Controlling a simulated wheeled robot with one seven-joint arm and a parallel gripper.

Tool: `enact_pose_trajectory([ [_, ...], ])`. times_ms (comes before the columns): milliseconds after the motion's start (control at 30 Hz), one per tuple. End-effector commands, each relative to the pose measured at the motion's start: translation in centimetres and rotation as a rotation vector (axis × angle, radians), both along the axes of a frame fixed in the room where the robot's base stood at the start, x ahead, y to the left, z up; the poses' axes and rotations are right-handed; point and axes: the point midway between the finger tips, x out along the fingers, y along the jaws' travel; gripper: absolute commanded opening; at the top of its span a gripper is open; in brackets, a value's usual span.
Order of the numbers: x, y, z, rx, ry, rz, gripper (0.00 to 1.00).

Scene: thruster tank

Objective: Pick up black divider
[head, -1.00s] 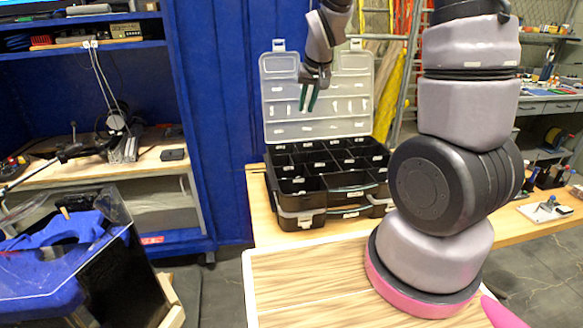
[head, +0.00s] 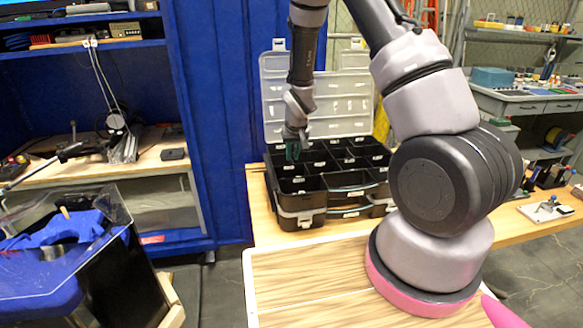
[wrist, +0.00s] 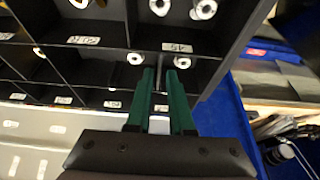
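The black organizer case (head: 305,215) stands on the wooden bench with its clear lid (head: 343,118) raised. Thin black dividers (wrist: 131,25) split it into compartments with white labels; I cannot tell which one the task means. My gripper (head: 292,155) points down over the left rear part of the case. In the wrist view its two green fingers (wrist: 161,75) are a little apart, with nothing clearly held between them. Their tips are over a compartment near the case's side wall. I cannot tell whether they touch a divider.
White ring-like parts (wrist: 203,9) lie in several compartments. A blue partition (head: 225,130) stands close behind and left of the case. A wooden surface (head: 300,280) with a white edge lies in front. A tank with blue parts (head: 65,235) stands at the left.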

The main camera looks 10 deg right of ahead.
Motion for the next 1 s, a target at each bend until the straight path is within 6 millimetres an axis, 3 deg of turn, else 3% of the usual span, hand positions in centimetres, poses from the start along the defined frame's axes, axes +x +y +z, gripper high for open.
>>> enact_pose_trajectory([
  [400,2.0,-0.1,-4.6,0.0,0.0,0.0,0.2],
  [633,2.0,-0.1,-4.8,0.0,0.0,0.0,0.2],
  [667,2.0,-0.1,-4.8,0.0,0.0,0.0,0.16],
  [700,2.0,-0.1,-4.8,0.0,0.0,0.0,0.01],
  [1000,2.0,-0.1,-4.7,0.0,0.0,0.0,0.0],
])
